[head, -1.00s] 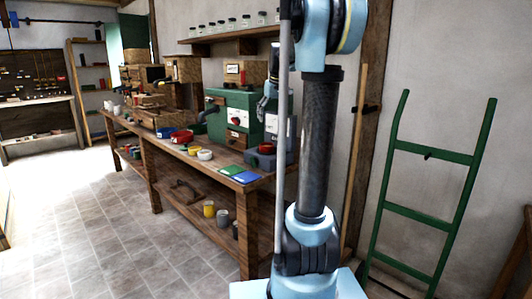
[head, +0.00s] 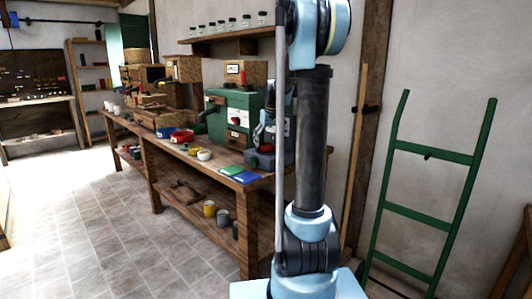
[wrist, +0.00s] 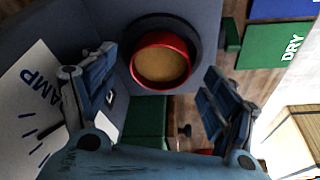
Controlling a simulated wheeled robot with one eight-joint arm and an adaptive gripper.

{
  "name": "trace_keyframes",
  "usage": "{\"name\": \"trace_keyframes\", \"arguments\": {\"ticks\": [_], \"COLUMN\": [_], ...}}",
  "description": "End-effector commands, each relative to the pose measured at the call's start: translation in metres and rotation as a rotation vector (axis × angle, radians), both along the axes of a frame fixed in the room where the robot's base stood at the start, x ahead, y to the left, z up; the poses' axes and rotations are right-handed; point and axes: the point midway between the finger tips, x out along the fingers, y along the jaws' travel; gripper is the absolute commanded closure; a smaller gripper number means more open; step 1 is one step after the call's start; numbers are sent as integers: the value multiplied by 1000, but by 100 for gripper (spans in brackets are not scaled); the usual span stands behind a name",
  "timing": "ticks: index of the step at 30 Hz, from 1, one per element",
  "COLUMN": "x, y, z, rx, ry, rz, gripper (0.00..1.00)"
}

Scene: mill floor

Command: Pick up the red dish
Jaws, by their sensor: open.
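The red dish sits on a dark round pan on a blue-grey device on the workbench. In the wrist view the red dish (wrist: 160,37) is round, with a tan filling, and lies ahead of my gripper (wrist: 160,75). My fingers are spread apart to its lower left and lower right, with nothing between them that I can see held. In the head view the red dish (head: 267,148) is small and partly hidden by my arm. My gripper (head: 262,134) is just above it there, its fingertips too small to make out.
Green and blue cards (head: 232,171) lie at the bench's front edge; the green one (wrist: 278,47) reads "DRY". A green machine (head: 232,112) stands behind the device. Yellow and white bowls (head: 204,155) and a red bin (head: 182,137) are further left.

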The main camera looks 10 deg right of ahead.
Motion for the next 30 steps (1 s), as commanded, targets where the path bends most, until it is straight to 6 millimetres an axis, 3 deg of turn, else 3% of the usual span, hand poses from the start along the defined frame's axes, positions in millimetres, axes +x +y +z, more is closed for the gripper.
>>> {"name": "trace_keyframes", "arguments": {"ticks": [4,12,18,23,30], "x": [4,4,4,4,4], "y": [1,1,1,1,1], "z": [-13,-15,-14,-14,-10], "rx": [0,0,0,0,0], "ry": [0,0,0,0,0], "rz": [0,-1,-1,-1,-1], "gripper": [21,21,66,73,73]}}
